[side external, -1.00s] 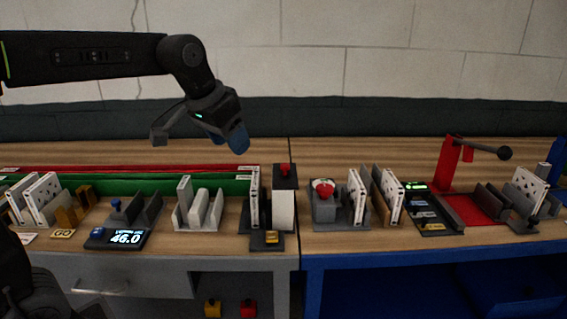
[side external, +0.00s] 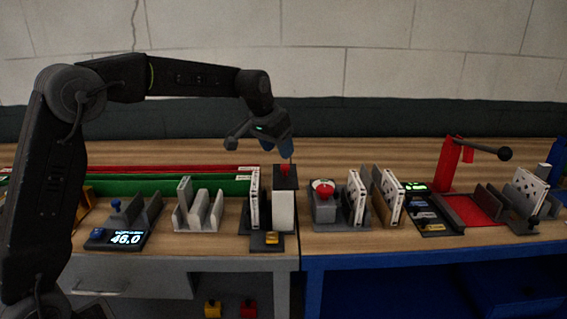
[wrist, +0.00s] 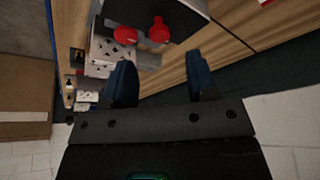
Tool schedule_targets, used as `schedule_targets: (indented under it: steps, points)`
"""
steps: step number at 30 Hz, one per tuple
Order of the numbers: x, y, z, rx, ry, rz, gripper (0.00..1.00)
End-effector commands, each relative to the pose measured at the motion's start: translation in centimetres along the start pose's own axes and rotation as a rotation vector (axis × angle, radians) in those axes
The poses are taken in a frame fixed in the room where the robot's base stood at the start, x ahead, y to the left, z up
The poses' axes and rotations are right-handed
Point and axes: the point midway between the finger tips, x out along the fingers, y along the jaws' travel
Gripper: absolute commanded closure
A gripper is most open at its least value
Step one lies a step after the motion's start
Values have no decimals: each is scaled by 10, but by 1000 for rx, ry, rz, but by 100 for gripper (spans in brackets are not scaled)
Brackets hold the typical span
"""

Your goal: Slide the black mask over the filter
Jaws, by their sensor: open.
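A black cap with a red knob (side external: 285,170), probably the black mask, sits on top of a white block (side external: 284,212) near the seam between the two benches. A white filter plate with black dots (side external: 254,197) stands upright just left of it in a dark holder. My gripper (side external: 281,147) hangs just above the red knob, its blue fingers pointing down. In the wrist view my gripper (wrist: 162,82) is open with nothing between its fingers. A black surface (wrist: 182,14) and two red knobs lie beyond the fingertips there. I cannot tell which knob belongs to the cap.
A grey stand with a red button (side external: 323,189) and more filter plates (side external: 357,197) stand to the right. A light slotted rack (side external: 199,210) and a display reading 46.0 (side external: 119,238) are to the left. A red lever post (side external: 449,165) rises further right. Bare wood lies behind.

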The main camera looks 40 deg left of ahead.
Motion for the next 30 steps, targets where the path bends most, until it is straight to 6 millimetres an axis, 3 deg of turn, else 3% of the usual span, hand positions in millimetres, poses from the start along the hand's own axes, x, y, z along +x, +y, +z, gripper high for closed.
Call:
schedule_targets:
  steps: [3,9,22,30]
  points:
    - [24,0,0,0,-3,1,48]
    - [49,0,0,1,0,0,48]
    - [58,0,0,0,1,0,48]
    - [58,0,0,0,1,0,73]
